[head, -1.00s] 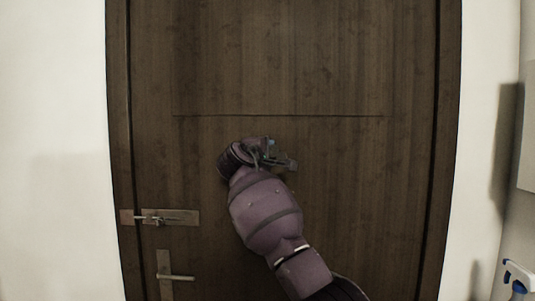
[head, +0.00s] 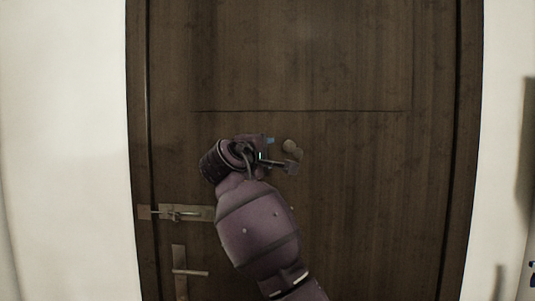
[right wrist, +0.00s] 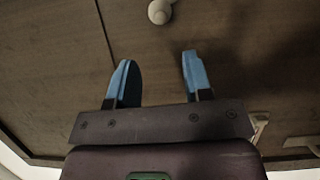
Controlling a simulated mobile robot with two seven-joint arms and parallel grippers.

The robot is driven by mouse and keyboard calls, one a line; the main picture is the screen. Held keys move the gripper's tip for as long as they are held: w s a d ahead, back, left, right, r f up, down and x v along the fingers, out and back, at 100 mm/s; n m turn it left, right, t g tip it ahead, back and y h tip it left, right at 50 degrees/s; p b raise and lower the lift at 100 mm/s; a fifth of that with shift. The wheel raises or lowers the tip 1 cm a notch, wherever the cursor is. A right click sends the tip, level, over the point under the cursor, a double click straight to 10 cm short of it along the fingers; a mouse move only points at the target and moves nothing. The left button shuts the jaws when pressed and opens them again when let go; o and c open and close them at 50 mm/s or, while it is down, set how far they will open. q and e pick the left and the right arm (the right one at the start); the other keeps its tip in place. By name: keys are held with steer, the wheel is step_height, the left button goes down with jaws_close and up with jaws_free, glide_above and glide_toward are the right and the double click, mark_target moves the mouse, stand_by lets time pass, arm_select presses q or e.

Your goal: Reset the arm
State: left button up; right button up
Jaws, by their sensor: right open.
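My right arm reaches up in front of a dark brown wooden door (head: 350,200) in the head view. My right gripper (head: 282,155) is in front of the middle of the door. In the right wrist view its two blue fingers (right wrist: 157,80) stand apart with nothing between them, and the door surface lies beyond. My left gripper is not in view.
A metal latch (head: 178,213) and a lever handle (head: 190,273) sit low on the door's left side. A small round knob (head: 291,146) shows beside the gripper; it also shows in the right wrist view (right wrist: 160,11). White walls flank the door.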

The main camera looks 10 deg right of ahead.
steer(key=a+r+m+t+y, duration=0.1)
steer(key=a+r+t+y, duration=0.3)
steer(key=a+t+y, duration=0.15)
steer(key=s+d+f+m+y, duration=0.2)
steer(key=s+d+f+y, duration=0.1)
steer(key=f, duration=0.9)
steer(key=s+d+f+m+y, duration=0.2)
steer(key=s+d+f+y, duration=0.15)
steer(key=f, duration=0.95)
steer(key=s+d+f+m+y, duration=0.15)
steer(key=s+d+f, duration=0.25)
steer(key=f, duration=0.8)
steer(key=s+d+f+m+g, duration=0.1)
steer(key=s+d+f+g, duration=0.1)
steer(key=s+f, duration=0.7)
steer(key=s+d+f+m+g+h, duration=0.1)
steer(key=s+d+f+g, duration=0.2)
steer(key=s+f, duration=0.7)
steer(key=s+d+f+m+g+h, duration=0.1)
steer(key=s+d+f+g, duration=0.2)
steer(key=s+f, duration=0.7)
steer(key=shift+s+d+f, duration=0.2)
steer(key=shift+s+d, duration=0.55)
steer(key=shift+d, duration=0.2)
